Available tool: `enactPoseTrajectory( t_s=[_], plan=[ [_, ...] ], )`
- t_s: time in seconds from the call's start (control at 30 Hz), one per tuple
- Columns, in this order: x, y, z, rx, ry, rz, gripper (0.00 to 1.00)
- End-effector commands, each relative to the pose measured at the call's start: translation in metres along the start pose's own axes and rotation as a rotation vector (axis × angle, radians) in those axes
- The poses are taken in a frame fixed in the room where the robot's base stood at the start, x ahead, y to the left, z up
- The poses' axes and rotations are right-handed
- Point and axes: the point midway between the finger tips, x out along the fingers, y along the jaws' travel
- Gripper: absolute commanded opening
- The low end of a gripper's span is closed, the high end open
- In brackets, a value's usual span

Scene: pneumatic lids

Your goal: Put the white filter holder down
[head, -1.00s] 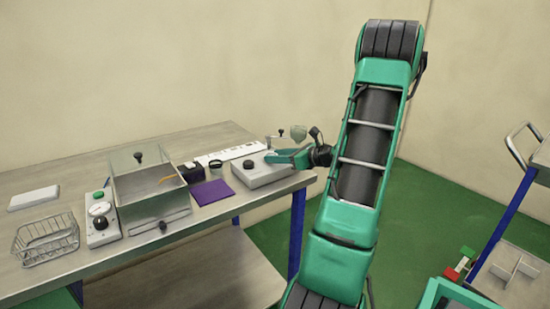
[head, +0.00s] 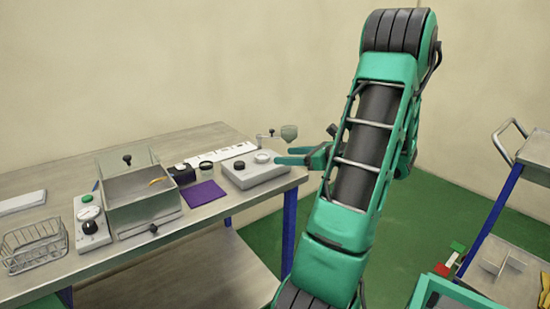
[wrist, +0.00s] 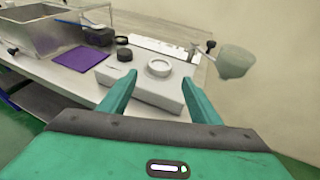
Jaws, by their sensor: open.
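The white filter holder looks like a round white ring (wrist: 158,68) in the wrist view. It sits on top of a light grey box-shaped unit (wrist: 152,96), beside that unit's black knob (wrist: 124,54). In the head view the white ring (head: 264,156) shows at the right end of the same unit (head: 262,177). My gripper (head: 284,156) is open and empty, just right of the ring in the head view. In the wrist view its two teal fingers stand apart, with the ring visible beyond and between them.
A translucent cup on a swing arm (head: 289,133) stands close behind the unit. A purple pad (head: 203,193), a dark ring (head: 206,168), a black block (head: 182,173) and a clear lidded box (head: 140,205) lie to the left. The table's right edge is near.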

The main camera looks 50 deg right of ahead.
Motion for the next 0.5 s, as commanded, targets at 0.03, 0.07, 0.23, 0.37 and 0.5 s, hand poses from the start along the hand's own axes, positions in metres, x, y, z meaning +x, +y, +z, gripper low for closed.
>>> enactPoseTrajectory(
  t_s=[0.03, 0.07, 0.23, 0.37, 0.5],
  plan=[
    [-0.008, -0.001, 0.000, 0.000, 0.000, -0.003, 0.57],
    [-0.012, 0.000, 0.000, 0.000, -0.001, -0.002, 0.57],
    [-0.026, 0.000, 0.000, -0.001, 0.000, 0.000, 0.57],
    [-0.020, 0.011, -0.001, -0.056, 0.034, 0.027, 0.57],
    [0.004, 0.048, -0.007, -0.254, 0.153, 0.125, 0.57]
  ],
)
